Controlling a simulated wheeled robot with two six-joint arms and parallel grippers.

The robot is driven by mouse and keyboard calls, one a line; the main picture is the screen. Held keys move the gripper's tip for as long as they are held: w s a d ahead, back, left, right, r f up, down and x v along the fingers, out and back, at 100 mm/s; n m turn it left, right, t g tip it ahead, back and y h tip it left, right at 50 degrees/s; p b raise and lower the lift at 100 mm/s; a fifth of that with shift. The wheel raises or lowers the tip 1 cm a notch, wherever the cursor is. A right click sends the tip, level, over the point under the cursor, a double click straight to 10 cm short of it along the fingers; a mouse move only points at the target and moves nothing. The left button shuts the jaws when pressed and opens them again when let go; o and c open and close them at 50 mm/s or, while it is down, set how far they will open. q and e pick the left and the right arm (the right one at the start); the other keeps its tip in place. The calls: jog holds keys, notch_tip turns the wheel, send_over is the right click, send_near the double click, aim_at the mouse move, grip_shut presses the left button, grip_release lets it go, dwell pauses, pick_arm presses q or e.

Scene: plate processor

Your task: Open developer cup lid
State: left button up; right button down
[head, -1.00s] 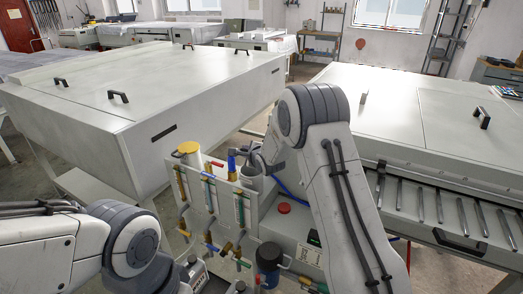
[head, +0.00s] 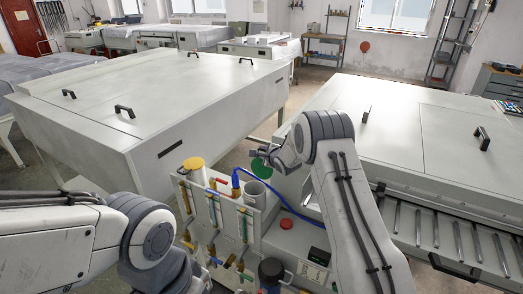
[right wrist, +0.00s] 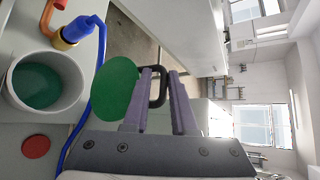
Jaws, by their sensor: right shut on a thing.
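The developer cup (head: 254,197) is a white round cup on the white unit, and its top is open. In the right wrist view the cup (right wrist: 22,105) stands at the left, with green liquid inside. The lid (head: 261,166) is a green disc, clear of the cup and tilted on edge. It also shows in the right wrist view (right wrist: 113,88) with a black handle. My right gripper (head: 274,158) is shut on this lid by its handle, just above and behind the cup. Its fingers (right wrist: 163,80) show around the handle. Only my left arm shows; its gripper is out of view.
A blue hose (head: 285,205) runs past the cup from a blue and yellow fitting. A yellow-capped container (head: 193,165) stands left of the cup. A red button (head: 286,223) sits to the right. Large white machines (head: 110,105) flank the unit.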

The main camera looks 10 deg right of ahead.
pick_arm(q)
jog(key=shift+a+r, duration=0.1)
jog(key=shift+r, duration=0.1)
pick_arm(e)
jog(key=shift+w+a+r, duration=0.1)
jog(key=shift+w+a, duration=0.1)
jog(key=shift+w, duration=0.05)
jog(key=c, duration=0.9)
grip_release()
pick_arm(q)
jog(key=shift+f, duration=0.1)
pick_arm(e)
jog(key=shift+s, duration=0.1)
pick_arm(q)
jog(key=shift+w+a+f+b, duration=0.1)
jog(key=shift+w+f+b, duration=0.05)
jog(key=shift+f+b, duration=0.5)
jog(key=shift+w+f+b, duration=0.1)
jog(key=shift+f+b, duration=0.4)
jog(key=shift+f, duration=0.1)
pick_arm(e)
jog(key=v, duration=1)
jog(key=shift+s+d+r, duration=0.1)
jog(key=shift+s+d, duration=0.15)
jog(key=shift+d, duration=0.15)
